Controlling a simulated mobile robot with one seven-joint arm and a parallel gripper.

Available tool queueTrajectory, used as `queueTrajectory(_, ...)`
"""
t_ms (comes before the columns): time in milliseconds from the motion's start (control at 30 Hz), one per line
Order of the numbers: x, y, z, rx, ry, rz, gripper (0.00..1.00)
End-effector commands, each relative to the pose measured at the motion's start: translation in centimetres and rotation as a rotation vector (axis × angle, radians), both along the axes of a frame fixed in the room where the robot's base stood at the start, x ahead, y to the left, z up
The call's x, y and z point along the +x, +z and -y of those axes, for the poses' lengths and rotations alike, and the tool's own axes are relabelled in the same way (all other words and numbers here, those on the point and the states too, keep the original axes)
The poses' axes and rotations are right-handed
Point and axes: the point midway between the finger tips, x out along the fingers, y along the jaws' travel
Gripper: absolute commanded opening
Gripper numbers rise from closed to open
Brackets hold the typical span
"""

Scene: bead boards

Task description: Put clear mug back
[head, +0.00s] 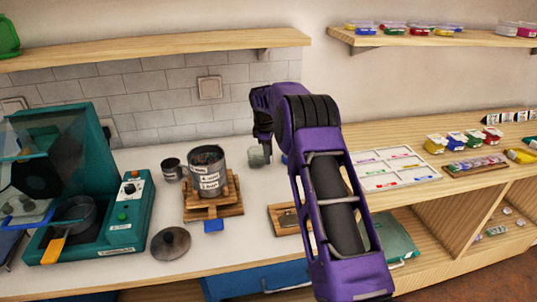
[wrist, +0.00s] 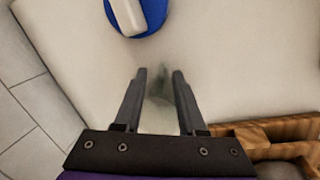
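The clear mug (head: 257,158) is a small see-through grey-green vessel on the white worktop, in the middle of the head view. My gripper (head: 262,140) points down right above it. In the wrist view, the two fingers of my gripper (wrist: 159,74) stand apart, and the faint, see-through mug (wrist: 160,88) shows between and beyond their tips. Its outline is blurred, and I cannot tell whether either finger touches it. My forearm hides the worktop to the right.
A dark mug (head: 172,169) stands left, beside a labelled metal pot (head: 208,180) on a wooden stand (head: 228,206). A blue round object (wrist: 151,27) with a white cylinder lies near the gripper. A teal machine (head: 125,205) stands left. Shelves (head: 150,48) hang above.

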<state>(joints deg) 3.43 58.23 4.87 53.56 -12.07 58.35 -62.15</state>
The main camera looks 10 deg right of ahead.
Motion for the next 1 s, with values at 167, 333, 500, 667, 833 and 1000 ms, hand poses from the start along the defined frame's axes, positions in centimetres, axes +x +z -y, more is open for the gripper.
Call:
queueTrajectory(167, -0.3, 2.5, -0.3, 0.000, 0.001, 0.005, 0.40)
queueTrajectory(333, -1.0, 6.2, -0.7, 0.000, 0.001, 0.005, 0.40)
queueTrajectory(500, -1.6, 9.4, -1.1, 0.000, 0.000, 0.002, 0.40)
queueTrajectory(667, -2.0, 11.3, -1.3, 0.000, 0.000, 0.001, 0.40)
queueTrajectory(833, -2.1, 11.9, -1.3, 0.001, 0.000, 0.000, 0.40)
queueTrajectory(1000, -2.1, 11.9, -1.3, 0.000, 0.000, 0.000, 0.40)
